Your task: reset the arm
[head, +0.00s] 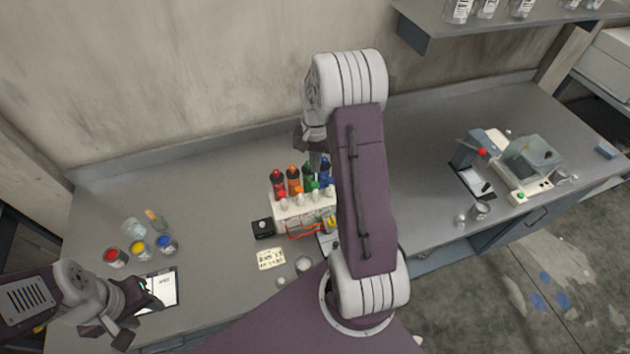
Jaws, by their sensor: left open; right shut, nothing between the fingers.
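My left gripper (137,303) is at the lower left, open, over the clipboard with white paper (163,289); I see nothing held in it. My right arm reaches up and away from the bottom centre across the bench. My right gripper (314,160) is shut and empty, just behind the rack of coloured bottles (294,209). It is partly hidden by my own arm. The rack holds red, orange, green and blue bottles, with several small white-topped ones in front. My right arm covers the rack's right side.
Open paint cans, red (115,257), yellow (139,249) and blue (166,244), stand at the left. A black box (263,228) and a note card (271,259) lie near the rack. A bench machine (525,165) stands at the right. A shelf with jars (490,20) overhangs the back right.

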